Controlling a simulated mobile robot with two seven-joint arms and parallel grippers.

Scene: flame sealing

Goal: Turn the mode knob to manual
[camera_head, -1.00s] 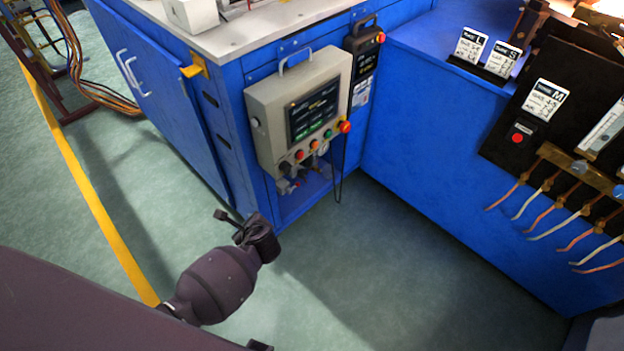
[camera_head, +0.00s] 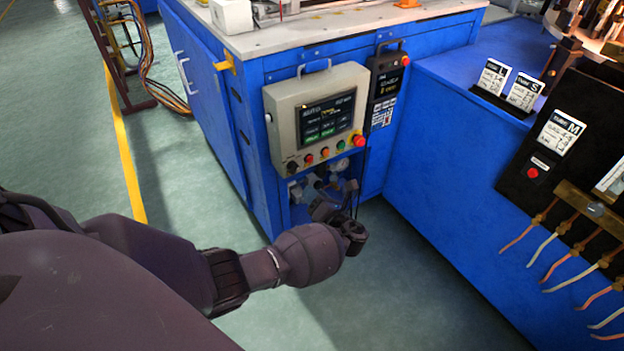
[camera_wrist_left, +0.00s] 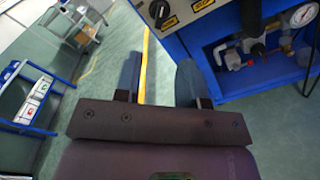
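The grey control box (camera_head: 283,115) with a screen hangs on the front of the blue cabinet. A black knob (camera_head: 292,167) sits at the lower left of its panel, left of a row of coloured buttons. I take it for the mode knob. In the left wrist view a black knob (camera_wrist_left: 159,10) shows at the top, beyond the fingers and beside yellow labels. My left gripper (camera_head: 324,207) is below the control box, apart from the knob. In the left wrist view its fingers (camera_wrist_left: 158,78) are spread with nothing between them. My right gripper is not in view.
A red button (camera_head: 359,141) sticks out at the box's lower right. A gauge (camera_wrist_left: 303,15) and fittings fill the recess below the box. A second blue cabinet (camera_head: 450,170) with hanging wires stands at right. The floor in front is clear.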

